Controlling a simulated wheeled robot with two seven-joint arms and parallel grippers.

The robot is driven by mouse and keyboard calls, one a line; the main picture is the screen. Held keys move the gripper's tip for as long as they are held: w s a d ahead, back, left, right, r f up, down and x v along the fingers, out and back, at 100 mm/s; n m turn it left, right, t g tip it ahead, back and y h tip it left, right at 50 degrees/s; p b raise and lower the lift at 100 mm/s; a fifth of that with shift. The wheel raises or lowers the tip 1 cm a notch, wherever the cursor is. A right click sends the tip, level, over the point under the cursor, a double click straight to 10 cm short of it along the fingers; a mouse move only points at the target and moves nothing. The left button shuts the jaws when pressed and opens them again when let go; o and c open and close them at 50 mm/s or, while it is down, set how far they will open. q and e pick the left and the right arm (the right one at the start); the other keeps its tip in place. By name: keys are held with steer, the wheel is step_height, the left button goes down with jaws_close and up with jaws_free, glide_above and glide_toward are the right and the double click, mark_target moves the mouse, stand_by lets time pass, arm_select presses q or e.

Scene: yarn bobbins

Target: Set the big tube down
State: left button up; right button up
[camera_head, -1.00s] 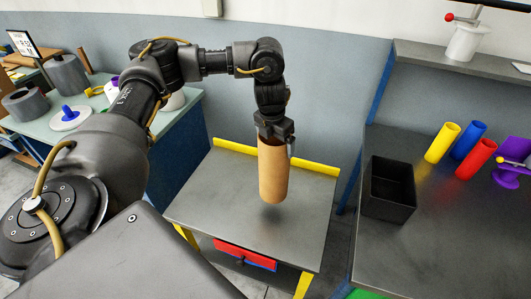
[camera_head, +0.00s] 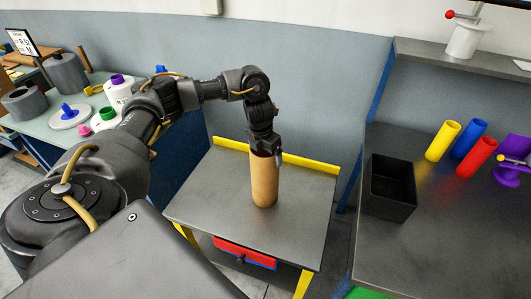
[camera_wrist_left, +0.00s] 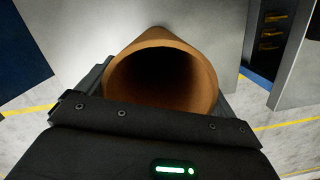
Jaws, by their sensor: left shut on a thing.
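The big tube (camera_head: 264,182) is a tan, cardboard-coloured cylinder standing upright at the middle of the small grey table (camera_head: 210,205). Its lower end appears to be at the tabletop; whether it touches is hard to tell. My left gripper (camera_head: 264,150) is shut on the tube's upper end from above. In the left wrist view the tube's open, hollow top (camera_wrist_left: 162,75) sits between the jaws. My right gripper is not in view.
A yellow strip (camera_head: 310,163) edges the table's back. To the right, a bench holds a black open box (camera_head: 392,190), yellow (camera_head: 442,141), blue (camera_head: 468,139) and red (camera_head: 476,158) tubes. At left, a table carries bobbins and grey cylinders. The tabletop around the tube is clear.

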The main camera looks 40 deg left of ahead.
arm_select(q)
steer(key=shift+f, duration=0.1)
steer(key=o, duration=1)
steer(key=shift+o, duration=0.2)
step_height(320, 180, up, 12)
steer(key=s+p, duration=0.1)
steer(key=shift+s, duration=0.4)
